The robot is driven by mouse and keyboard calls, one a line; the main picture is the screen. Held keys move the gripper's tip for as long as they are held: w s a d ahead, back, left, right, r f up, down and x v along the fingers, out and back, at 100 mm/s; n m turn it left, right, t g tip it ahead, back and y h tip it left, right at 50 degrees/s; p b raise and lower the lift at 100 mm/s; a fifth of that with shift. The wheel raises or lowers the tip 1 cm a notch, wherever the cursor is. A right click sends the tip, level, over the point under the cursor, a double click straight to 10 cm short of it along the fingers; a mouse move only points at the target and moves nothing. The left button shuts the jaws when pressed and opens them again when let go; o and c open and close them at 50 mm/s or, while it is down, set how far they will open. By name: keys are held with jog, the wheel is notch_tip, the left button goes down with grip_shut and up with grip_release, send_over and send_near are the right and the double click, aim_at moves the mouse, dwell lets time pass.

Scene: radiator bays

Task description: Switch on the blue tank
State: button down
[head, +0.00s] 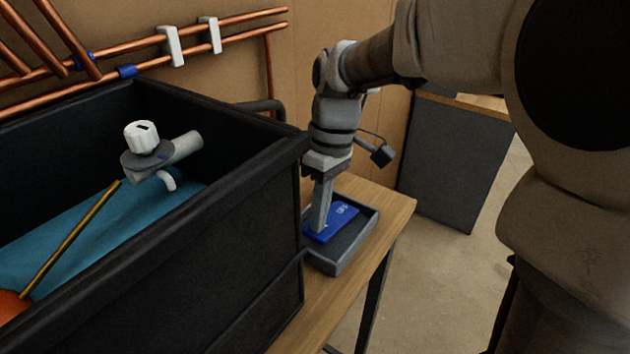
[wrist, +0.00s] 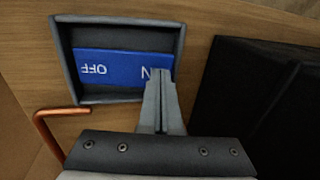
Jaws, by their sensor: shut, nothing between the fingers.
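A blue rocker switch (head: 343,213) sits in a grey frame (head: 352,255) on the wooden bench, right of the black bin. In the wrist view the switch (wrist: 100,67) reads OFF at its left end, and an N shows at its right end. My gripper (head: 322,225) is shut and empty, pointing down at the near end of the switch. In the wrist view its fingertips (wrist: 160,75) cover part of the lettering at the N end. They look to be at the switch surface; I cannot tell whether they press it. No blue tank is clearly identifiable.
A black bin (head: 220,215) stands left of the switch. In it show a valve with a white knob (head: 141,137), teal material (head: 110,235) and a brass-coloured rod (head: 70,240). Copper pipes (head: 240,40) run along the wall. The bench's right edge is close to the frame.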

aim_at(313, 235)
jog(key=shift+f, duration=0.1)
jog(key=t+b, duration=0.1)
jog(key=s+f+t+h+b, duration=0.1)
jog(key=b, duration=0.1)
jog(key=shift+a+f+h, duration=0.15)
jog(key=shift+a+h, duration=0.15)
jog(key=shift+a, duration=0.1)
jog(key=shift+s+a+f, duration=0.15)
jog(key=shift+s+f, duration=0.1)
jog(key=shift+f, duration=0.15)
jog(key=shift+a+r+p, duration=0.1)
jog(key=shift+r+p, duration=0.35)
jog(key=shift+p, duration=0.15)
notch_tip(313, 235, up, 13)
jog(key=s+a+p, duration=0.1)
jog(key=s+p, duration=0.1)
jog(key=p, duration=0.1)
jog(key=shift+s+a, duration=0.15)
jog(key=shift+a, duration=0.15)
